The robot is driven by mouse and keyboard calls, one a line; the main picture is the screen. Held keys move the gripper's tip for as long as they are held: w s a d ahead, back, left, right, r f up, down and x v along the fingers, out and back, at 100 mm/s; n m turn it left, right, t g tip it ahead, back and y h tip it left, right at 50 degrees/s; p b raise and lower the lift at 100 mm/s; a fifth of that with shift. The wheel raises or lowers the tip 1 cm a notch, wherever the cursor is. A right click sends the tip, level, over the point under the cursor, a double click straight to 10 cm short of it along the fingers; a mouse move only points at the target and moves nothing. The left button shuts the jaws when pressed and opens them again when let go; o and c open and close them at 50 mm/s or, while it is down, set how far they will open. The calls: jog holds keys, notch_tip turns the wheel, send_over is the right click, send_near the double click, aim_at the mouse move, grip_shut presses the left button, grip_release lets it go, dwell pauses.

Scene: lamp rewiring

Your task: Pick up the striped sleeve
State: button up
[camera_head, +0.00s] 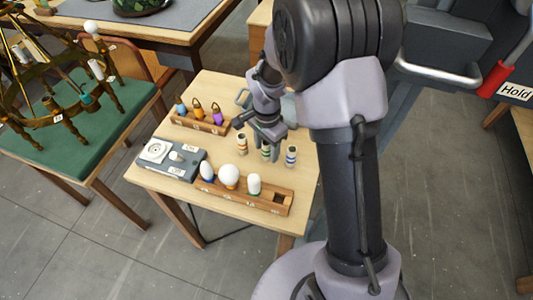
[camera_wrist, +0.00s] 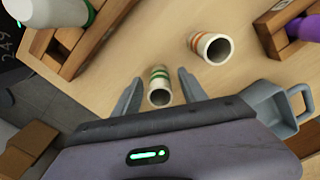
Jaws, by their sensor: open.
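Three small pale sleeves with coloured stripes stand upright on the small wooden table. They are an orange-striped sleeve (camera_head: 242,145), a green-striped sleeve (camera_head: 265,153) and a blue-striped sleeve (camera_head: 291,157). My gripper (camera_head: 268,143) is open above the green-striped sleeve. In the wrist view, the green-striped sleeve (camera_wrist: 160,90) shows between the spread fingers of my gripper (camera_wrist: 158,80), with a gap at each side. The orange-striped sleeve (camera_wrist: 209,46) is beyond the right finger. The blue-striped sleeve is out of the wrist view.
A wooden rack (camera_head: 278,207) with bulbs lies along the table's front. A grey box with a socket (camera_head: 157,152) is at its left. A rack of coloured pieces (camera_head: 183,123) stands behind. A chandelier (camera_head: 57,108) is on the green table.

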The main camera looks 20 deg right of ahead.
jog(key=shift+f, duration=0.8)
jog(key=shift+r, duration=0.15)
grip_shut()
jog(key=shift+r, duration=0.1)
